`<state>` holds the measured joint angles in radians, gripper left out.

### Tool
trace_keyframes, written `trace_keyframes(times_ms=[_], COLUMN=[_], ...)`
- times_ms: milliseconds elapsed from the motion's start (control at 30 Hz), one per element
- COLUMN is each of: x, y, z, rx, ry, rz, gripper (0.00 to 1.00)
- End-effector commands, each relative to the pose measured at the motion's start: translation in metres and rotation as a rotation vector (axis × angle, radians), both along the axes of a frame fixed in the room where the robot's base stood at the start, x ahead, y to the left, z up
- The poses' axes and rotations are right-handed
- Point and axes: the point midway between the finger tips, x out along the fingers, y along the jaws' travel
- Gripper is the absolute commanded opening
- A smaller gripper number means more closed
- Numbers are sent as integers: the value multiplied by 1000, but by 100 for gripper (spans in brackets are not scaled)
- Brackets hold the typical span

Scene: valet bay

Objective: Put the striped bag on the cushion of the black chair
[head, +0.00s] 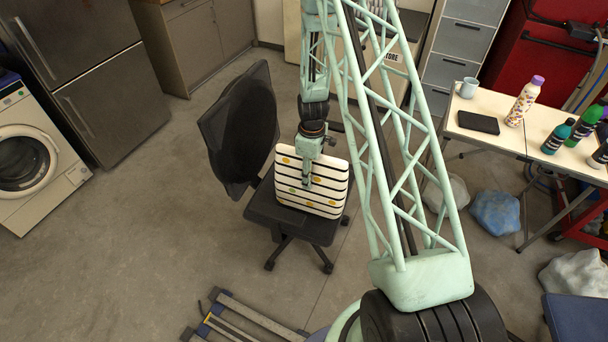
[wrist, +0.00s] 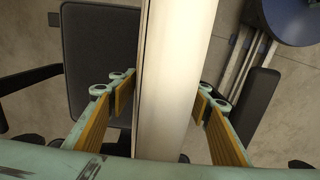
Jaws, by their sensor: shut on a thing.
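The striped bag (head: 325,192), white with black stripes and yellow dots, is upright over the black chair's cushion (head: 264,211) in the head view. My gripper (head: 307,172) is shut on its upper part from above. In the wrist view the bag (wrist: 175,80) shows edge-on as a pale strip between the orange-padded fingers of my gripper (wrist: 163,84). A dark rounded panel, apparently the cushion (wrist: 98,50), shows left of it. The backrest (head: 242,130) stands left of the bag. I cannot tell whether the bag's underside touches the cushion.
Chair armrests (wrist: 255,105) flank the bag in the wrist view. A white table (head: 480,102) with a mug, a case and several bottles stands at the right. A washing machine (head: 40,165) and a dark fridge (head: 85,75) stand at the left. Floor left of the chair is clear.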

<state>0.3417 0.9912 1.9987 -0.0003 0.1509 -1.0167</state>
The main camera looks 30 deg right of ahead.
Motion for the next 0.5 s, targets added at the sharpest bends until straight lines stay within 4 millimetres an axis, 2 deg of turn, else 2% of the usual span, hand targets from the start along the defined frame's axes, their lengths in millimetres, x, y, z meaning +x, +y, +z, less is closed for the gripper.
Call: trace_keyframes(times_ms=[100,300,500], x=[18,38,44], y=[0,0,0], z=[-2,-3,-4], rx=[0,-1,0], ry=[-1,-2,0], rz=[1,-1,-1], gripper=[12,12,12])
